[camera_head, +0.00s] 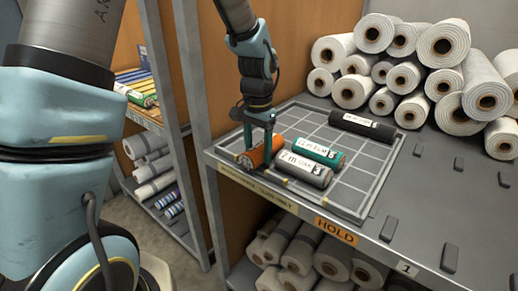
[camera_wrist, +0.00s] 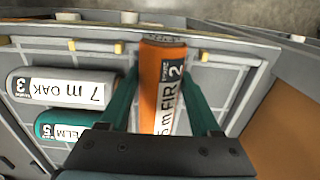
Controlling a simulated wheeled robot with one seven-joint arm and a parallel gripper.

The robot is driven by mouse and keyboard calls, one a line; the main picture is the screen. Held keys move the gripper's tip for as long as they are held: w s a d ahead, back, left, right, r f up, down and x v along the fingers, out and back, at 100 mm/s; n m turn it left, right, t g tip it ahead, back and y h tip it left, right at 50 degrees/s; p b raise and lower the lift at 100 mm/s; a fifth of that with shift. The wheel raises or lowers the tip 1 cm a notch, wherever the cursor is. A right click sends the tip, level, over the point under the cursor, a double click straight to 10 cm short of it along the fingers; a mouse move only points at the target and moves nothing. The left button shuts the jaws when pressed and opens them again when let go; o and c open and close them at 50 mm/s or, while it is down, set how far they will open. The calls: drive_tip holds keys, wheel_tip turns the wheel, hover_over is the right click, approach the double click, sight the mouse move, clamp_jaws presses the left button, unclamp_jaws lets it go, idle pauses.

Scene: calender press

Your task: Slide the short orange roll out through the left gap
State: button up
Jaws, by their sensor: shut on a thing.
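The short orange roll (camera_head: 262,152), labelled FIR, lies at the front left of the gridded tray (camera_head: 345,180). My gripper (camera_head: 259,142) reaches down over it and is shut on it. In the wrist view the orange roll (camera_wrist: 163,90) lies lengthwise between the two teal fingers (camera_wrist: 162,78), one on each side.
Beside it lie the grey OAK roll (camera_head: 303,168) and the teal ELM roll (camera_head: 318,152). A black roll (camera_head: 362,126) lies at the back of the tray. White rolls (camera_head: 440,45) are stacked at the right. A metal upright (camera_head: 190,100) stands close on the left.

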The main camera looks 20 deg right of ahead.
drive_tip(key=shift+s+a, duration=0.4)
drive_tip(key=shift+a, duration=0.35)
drive_tip(key=o, duration=1.5)
